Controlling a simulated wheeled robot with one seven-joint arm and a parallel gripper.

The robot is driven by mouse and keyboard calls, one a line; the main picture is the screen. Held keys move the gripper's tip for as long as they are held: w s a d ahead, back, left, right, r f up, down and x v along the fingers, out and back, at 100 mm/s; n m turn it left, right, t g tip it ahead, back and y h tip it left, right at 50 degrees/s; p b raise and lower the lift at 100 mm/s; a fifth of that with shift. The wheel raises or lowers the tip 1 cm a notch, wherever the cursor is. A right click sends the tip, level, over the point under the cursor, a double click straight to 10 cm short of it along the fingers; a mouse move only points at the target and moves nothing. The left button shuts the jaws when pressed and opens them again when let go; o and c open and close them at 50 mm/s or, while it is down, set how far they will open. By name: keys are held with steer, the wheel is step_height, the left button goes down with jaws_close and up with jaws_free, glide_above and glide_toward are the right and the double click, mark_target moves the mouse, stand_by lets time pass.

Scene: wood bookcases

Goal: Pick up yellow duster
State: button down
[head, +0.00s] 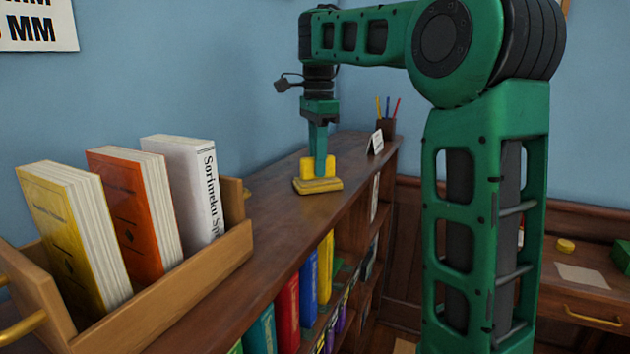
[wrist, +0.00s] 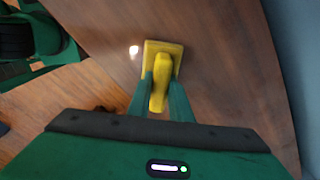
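The yellow duster (head: 318,184) rests on the top of the wood bookcase, with a flat base and a raised yellow handle. In the wrist view the duster (wrist: 160,50) lies ahead of my gripper (wrist: 161,88), its handle between the two green fingers. In the head view my gripper (head: 318,165) points straight down at the handle, and one finger covers part of it. The fingers are close to the handle's sides; whether they press on it is not clear. The duster's base appears flat on the wood.
A wooden book crate (head: 200,283) with three books stands on the bookcase top (head: 268,205) at left. A pencil cup (head: 386,127) and a small white card (head: 376,142) stand beyond the duster. A blue wall is behind. A desk (head: 575,290) is at right.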

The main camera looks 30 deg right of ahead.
steer(key=shift+r, duration=0.25)
stand_by(0.3)
steer(key=shift+a+r, duration=0.15)
steer(key=shift+r, duration=1.6)
steer(key=s+a+r, duration=0.4)
steer(key=a+r, duration=0.3)
steer(key=a, duration=0.3)
steer(key=shift+a, duration=0.25)
steer(key=c, duration=2.5)
jaws_free()
steer(key=shift+s, duration=0.1)
steer(key=shift+c, duration=0.2)
